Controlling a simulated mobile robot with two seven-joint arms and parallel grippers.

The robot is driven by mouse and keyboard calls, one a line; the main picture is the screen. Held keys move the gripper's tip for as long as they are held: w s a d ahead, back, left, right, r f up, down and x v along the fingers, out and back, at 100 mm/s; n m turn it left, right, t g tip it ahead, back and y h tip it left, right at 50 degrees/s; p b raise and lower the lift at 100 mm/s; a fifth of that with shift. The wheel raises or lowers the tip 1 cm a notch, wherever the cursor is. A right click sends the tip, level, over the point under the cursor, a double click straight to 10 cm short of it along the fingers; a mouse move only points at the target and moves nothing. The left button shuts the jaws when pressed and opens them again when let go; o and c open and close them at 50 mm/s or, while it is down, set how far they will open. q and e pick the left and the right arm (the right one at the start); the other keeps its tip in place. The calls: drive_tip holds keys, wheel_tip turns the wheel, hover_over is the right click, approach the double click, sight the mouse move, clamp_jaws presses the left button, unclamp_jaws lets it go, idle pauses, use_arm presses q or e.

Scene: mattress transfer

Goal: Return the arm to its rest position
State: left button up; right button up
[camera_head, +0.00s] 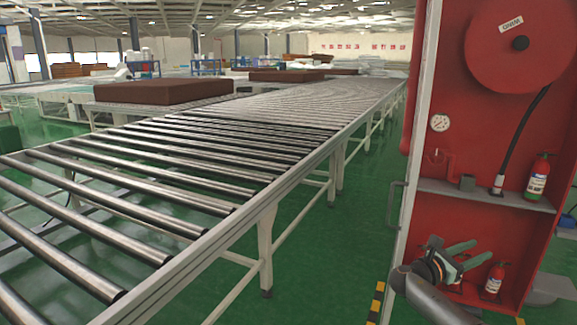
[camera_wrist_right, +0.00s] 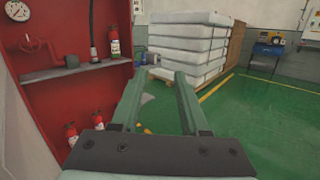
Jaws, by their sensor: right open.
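My right gripper (camera_head: 470,257) is at the lower right of the head view, in front of the red fire cabinet. In the right wrist view its two green fingers (camera_wrist_right: 160,98) stand apart with nothing between them. My right arm comes in from the bottom right. My left gripper and left arm are not in either view.
A roller conveyor (camera_head: 237,226) runs from the lower left into the distance. A brown mattress (camera_head: 163,90) lies on a line behind it. The red cabinet (camera_head: 487,130) holds a hose reel and extinguishers (camera_head: 538,177). White stacked mattresses (camera_wrist_right: 190,45) stand beyond the gripper. Green floor is clear between.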

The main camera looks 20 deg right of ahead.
drive_tip(key=s+a+f+t+y, duration=0.2)
drive_tip(key=a+f+t+y, duration=0.15)
drive_tip(key=f, duration=0.75)
drive_tip(key=s+a+f+t+y, duration=0.15)
drive_tip(key=a+f+y, duration=0.3)
drive_tip(key=f, duration=0.65)
drive_tip(key=s+a+f+m+t+y, duration=0.2)
drive_tip(key=s+a+f+y, duration=0.4)
drive_tip(key=a+f, duration=0.4)
drive_tip(key=s+a+r+m+t+y, duration=0.15)
drive_tip(key=s+a+m+y, duration=0.6)
drive_tip(key=s+a, duration=0.75)
drive_tip(key=a+r+m+p, duration=0.3)
drive_tip(key=a+m, duration=0.3)
drive_tip(key=a, duration=0.5)
drive_tip(key=shift+w+a+r, duration=0.2)
drive_tip(key=shift+a+r, duration=0.1)
drive_tip(key=shift+t, duration=0.25)
